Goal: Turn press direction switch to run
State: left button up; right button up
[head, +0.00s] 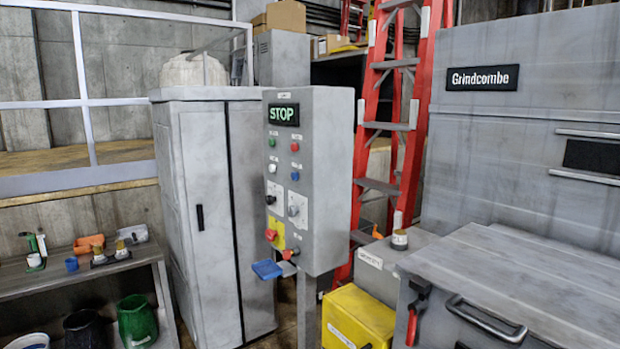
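A grey control box (330,180) stands on a post near the middle of the head view. Its display (284,114) reads STOP in green. Below are green, red, white and blue buttons. Under these sit a black-knobbed switch (270,199) and, to its right, a grey-knobbed switch (293,210), each on a pale plate. Their labels are too small to read, so I cannot tell which is the press direction switch or how either is set. A red knob (271,235) sits on a yellow plate below. Neither of my grippers is in view.
A blue piece (266,270) juts out under the box. A grey cabinet (200,215) stands left, a red ladder (385,120) behind. A yellow case (357,318) is low right of the post. The Grindcombe machine (540,150) fills the right; a shelf (100,270) is left.

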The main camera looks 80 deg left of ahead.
aim_at(269, 199)
jog(key=u, duration=2.9)
jog(key=i+j+z, duration=0.15)
jog(key=i+j, duration=1)
jog(key=j, duration=0.15)
